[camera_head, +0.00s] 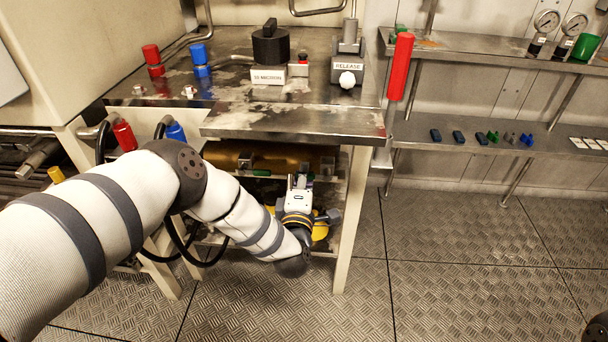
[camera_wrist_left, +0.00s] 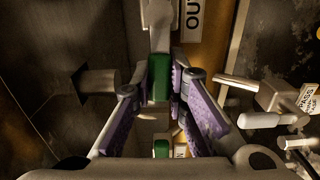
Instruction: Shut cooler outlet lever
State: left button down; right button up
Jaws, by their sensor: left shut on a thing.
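The cooler is a long brass-coloured cylinder (camera_head: 225,154) under the bench top in the head view. My left gripper (camera_head: 302,178) reaches in at its right end, below the bench edge. In the left wrist view a lever with a green sleeve (camera_wrist_left: 158,80) stands between the purple-padded fingers of my left gripper (camera_wrist_left: 159,90), which is shut on it. In the head view the lever is mostly hidden by the gripper.
The bench top (camera_head: 290,119) overhangs the gripper, and a bench leg (camera_head: 352,220) stands close to its right. A second lever with a cut-off "PASS" tag (camera_wrist_left: 308,98) is at the right of the wrist view. A shelf (camera_head: 460,130) stands further right. The floor (camera_head: 450,260) is clear.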

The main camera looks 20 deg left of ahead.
pick_arm(q)
jog(key=shift+d+f, duration=0.1)
jog(key=c, duration=1.6)
grip_release()
jog(key=shift+o, duration=0.2)
jog(key=shift+s, duration=0.15)
jog(key=v, duration=1.2)
